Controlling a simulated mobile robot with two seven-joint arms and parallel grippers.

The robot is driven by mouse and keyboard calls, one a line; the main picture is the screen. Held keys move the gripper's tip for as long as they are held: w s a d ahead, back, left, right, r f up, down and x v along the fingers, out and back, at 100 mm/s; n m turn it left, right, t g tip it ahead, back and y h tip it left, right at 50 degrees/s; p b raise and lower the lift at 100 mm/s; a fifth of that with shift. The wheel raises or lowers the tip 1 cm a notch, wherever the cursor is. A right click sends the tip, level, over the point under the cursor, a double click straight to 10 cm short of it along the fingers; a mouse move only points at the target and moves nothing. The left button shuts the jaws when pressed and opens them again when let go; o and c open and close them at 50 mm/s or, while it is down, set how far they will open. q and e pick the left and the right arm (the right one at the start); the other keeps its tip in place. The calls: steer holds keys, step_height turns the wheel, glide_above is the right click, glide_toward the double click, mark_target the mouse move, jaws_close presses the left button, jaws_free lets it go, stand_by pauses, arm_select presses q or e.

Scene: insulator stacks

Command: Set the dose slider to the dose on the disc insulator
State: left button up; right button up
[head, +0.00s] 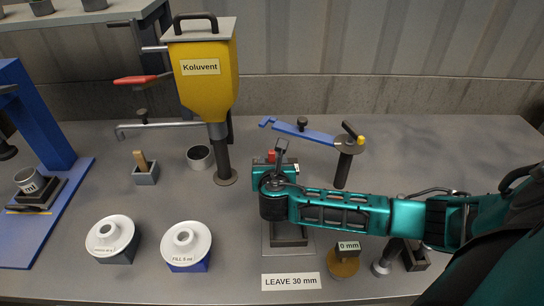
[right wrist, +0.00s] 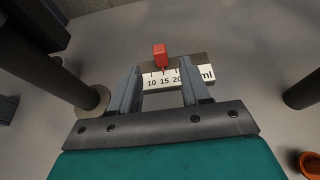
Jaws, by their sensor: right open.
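The dose slider is a red knob (right wrist: 159,52) on a dark block with a white ml scale (right wrist: 150,83). In the right wrist view its pointer stands close to the 15 mark, between 10 and 20. The knob also shows in the head view (head: 271,156), where my arm hides most of the scale. My right gripper (right wrist: 160,74) is open, its fingers reaching toward the scale with the knob just ahead, between their lines. A white disc insulator (head: 186,240) on a blue base is labelled FILL with a small ml number, perhaps 8. My left gripper is not in view.
A yellow Koluvent hopper (head: 203,80) stands behind left on a dark post. Another white disc insulator (head: 109,232), a grey cup (head: 200,157) and a blue press (head: 35,130) are at left. A blue lever (head: 300,130) is behind my arm. A LEAVE 30 mm sign (head: 291,281) lies in front.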

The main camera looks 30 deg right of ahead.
mark_target(272, 154)
steer(key=shift+x, duration=2.45)
jaws_close()
